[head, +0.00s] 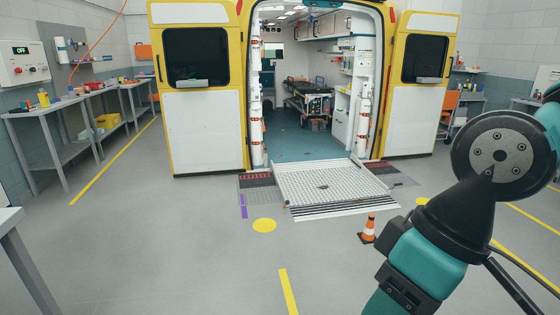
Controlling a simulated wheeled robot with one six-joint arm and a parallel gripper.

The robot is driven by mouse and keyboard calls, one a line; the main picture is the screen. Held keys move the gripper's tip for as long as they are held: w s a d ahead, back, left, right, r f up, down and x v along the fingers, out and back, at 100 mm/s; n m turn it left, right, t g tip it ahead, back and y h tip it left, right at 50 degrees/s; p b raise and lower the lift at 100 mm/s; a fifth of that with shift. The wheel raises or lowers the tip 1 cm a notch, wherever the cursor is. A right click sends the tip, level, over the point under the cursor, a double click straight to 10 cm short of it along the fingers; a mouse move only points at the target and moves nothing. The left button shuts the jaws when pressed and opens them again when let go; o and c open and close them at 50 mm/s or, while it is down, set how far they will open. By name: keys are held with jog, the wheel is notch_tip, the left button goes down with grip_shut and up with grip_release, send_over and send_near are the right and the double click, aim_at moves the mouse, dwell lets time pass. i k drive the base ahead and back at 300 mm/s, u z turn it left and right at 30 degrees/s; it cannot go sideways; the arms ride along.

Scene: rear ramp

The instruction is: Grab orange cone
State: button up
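The orange cone (369,229) has a white band and a dark base. It stands upright on the grey floor, right of the ramp's lower end and close to my arm in the picture. My arm fills the lower right of the head view. My gripper is not in view, so its state and its distance from the cone do not show.
A metal ramp (330,185) slopes from the open rear of a yellow and white ambulance (203,130) to the floor. Workbenches (75,103) line the left wall. Yellow lines and a yellow disc (264,225) mark the floor. The floor left of the cone is clear.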

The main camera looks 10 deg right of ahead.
aim_at(368, 236)
jog(key=z, duration=0.1)
jog(key=i, duration=2.05)
jog(key=z, duration=0.35)
jog(key=i, duration=2.4)
jog(key=z, duration=0.15)
